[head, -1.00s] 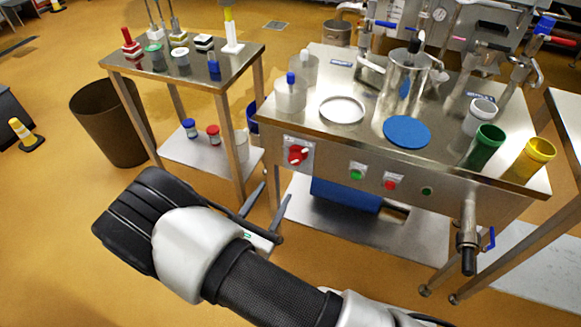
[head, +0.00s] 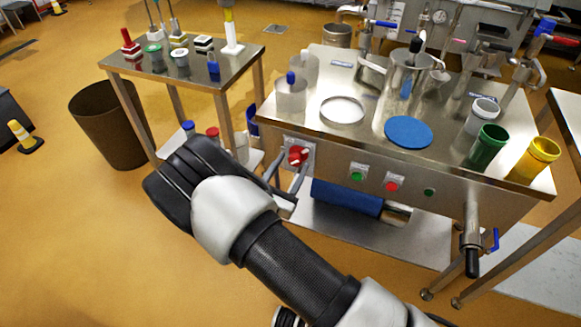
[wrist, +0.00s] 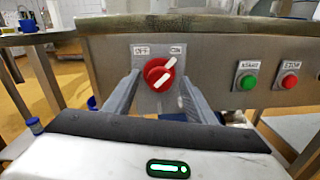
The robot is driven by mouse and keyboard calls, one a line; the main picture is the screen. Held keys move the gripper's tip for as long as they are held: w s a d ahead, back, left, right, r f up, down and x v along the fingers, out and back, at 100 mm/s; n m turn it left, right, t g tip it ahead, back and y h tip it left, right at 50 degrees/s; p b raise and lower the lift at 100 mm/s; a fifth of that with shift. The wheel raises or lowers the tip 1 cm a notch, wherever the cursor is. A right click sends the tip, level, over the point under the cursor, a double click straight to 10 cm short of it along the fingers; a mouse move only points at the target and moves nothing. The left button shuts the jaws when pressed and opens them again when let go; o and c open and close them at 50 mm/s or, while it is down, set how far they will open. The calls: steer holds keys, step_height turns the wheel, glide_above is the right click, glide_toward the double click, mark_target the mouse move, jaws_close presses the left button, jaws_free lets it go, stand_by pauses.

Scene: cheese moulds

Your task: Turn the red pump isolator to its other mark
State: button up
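The red pump isolator (wrist: 158,74) is a round red knob with a white bar on a grey plate (wrist: 146,100) on the steel table's front panel. The plate reads OFF at upper left and ON at upper right. The bar's upper end tilts right, toward ON. The knob also shows in the head view (head: 298,155). My gripper (wrist: 160,80) is open and empty, facing the panel. In the wrist view its fingers stand left and right of the knob, with gaps to it. I cannot tell how far the fingertips are from the plate.
Right of the isolator are a green START button (wrist: 247,82) and a red STOP button (wrist: 289,81). The table top (head: 310,125) above overhangs slightly and carries pots and moulds. A side table (head: 228,82) stands left, with a brown bin (head: 108,125) beyond it.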

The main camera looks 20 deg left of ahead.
steer(key=c, duration=1)
steer(key=shift+n, duration=0.3)
steer(key=n+p, duration=0.1)
steer(key=n, duration=0.2)
steer(key=shift+n, duration=0.3)
steer(key=n+p, duration=0.1)
steer(key=n, duration=0.3)
steer(key=shift+n, duration=0.3)
steer(key=n, duration=0.2)
steer(key=n+p, duration=0.1)
steer(key=n, duration=0.2)
steer(key=shift+f+n+t+y, duration=0.15)
steer(key=shift+n+t+y, duration=0.15)
steer(key=shift+n+p, duration=0.45)
steer(key=shift+n, duration=1.55)
steer(key=shift+f, duration=0.1)
